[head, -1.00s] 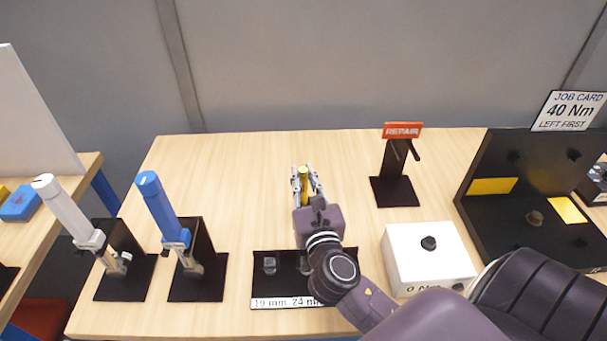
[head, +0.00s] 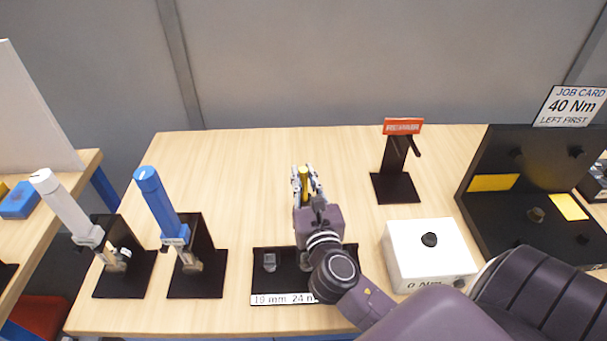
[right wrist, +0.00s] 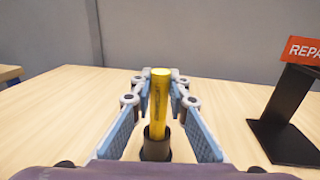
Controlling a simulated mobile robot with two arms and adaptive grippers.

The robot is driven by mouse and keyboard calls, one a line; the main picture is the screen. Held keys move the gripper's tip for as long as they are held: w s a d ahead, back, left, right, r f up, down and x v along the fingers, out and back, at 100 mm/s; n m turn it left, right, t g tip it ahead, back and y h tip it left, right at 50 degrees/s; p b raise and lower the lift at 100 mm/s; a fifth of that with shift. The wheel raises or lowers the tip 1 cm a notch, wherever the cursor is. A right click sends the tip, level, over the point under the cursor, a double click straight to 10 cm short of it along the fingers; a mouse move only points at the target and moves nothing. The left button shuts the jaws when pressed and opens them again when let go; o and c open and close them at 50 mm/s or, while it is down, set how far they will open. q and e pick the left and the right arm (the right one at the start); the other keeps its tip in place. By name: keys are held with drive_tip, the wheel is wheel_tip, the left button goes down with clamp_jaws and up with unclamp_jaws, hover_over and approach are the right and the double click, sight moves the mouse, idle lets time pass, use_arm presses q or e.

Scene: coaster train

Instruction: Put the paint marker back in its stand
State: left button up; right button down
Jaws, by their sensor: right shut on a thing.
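The paint marker (head: 304,177) is yellow and upright between the fingers of my right gripper (head: 305,170), over the middle of the table. In the right wrist view the marker (right wrist: 159,105) stands between the two blue-grey pads of my right gripper (right wrist: 160,80), which is shut on it. Its lower end meets a short dark cylinder (right wrist: 156,149), which looks like a cup around it. I cannot tell how deep the marker sits in it. In the head view my gripper and wrist hide that cylinder. My left gripper is not in view.
A black stand with a red REPAIR sign (head: 403,126) is at the back right. A white box (head: 428,262) and a black socket tray (head: 262,285) are in front. White (head: 62,205) and blue (head: 157,200) tools stand at left. The back of the table (head: 240,160) is clear.

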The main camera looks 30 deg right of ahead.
drive_tip(key=c, duration=1.8)
unclamp_jaws()
